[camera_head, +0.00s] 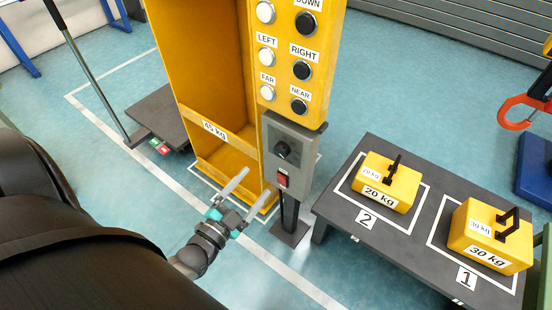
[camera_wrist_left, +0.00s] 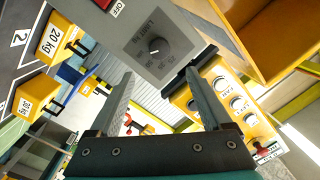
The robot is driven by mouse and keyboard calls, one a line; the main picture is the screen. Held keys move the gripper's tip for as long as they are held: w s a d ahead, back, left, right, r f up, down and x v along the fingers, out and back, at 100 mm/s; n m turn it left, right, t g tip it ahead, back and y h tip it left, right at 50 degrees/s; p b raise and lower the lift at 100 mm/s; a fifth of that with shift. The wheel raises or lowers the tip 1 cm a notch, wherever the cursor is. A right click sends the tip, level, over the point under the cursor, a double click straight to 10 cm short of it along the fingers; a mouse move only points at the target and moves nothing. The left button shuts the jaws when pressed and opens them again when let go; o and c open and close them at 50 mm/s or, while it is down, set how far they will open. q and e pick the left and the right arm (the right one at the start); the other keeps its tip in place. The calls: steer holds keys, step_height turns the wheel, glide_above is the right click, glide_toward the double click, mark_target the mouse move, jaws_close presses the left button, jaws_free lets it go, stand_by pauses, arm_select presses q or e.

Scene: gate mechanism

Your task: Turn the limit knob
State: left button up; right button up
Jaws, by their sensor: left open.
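The limit knob (camera_head: 283,150) is a black round knob on a grey control box below the yellow button panel. In the left wrist view the knob (camera_wrist_left: 155,45) sits on a dark square dial plate, with a light pointer mark on it. My left gripper (camera_head: 257,182) is open and empty, lower left of the grey box in the head view. In the left wrist view the gripper (camera_wrist_left: 158,76) has its fingers spread wide, with the knob seen beyond the gap between the tips. The fingers look apart from the knob. My right gripper is not in view.
A red switch (camera_head: 283,181) sits below the knob on the box. The yellow button panel (camera_head: 290,60) is above it. A tall yellow frame marked 45 kg (camera_head: 212,128) stands to the left. A dark table (camera_head: 335,213) with 20 kg and 30 kg weights stands right.

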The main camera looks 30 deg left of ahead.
mark_target(279, 153)
arm_select(q)
steer(key=w+b, duration=0.3)
steer(key=w, duration=0.7)
steer(key=shift+f, duration=0.1)
steer(key=shift+w, duration=0.65)
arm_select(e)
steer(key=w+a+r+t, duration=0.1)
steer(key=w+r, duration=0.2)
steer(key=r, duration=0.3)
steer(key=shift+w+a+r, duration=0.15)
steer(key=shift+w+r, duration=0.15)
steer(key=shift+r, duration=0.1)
arm_select(q)
steer(key=shift+c, duration=0.4)
jaws_close()
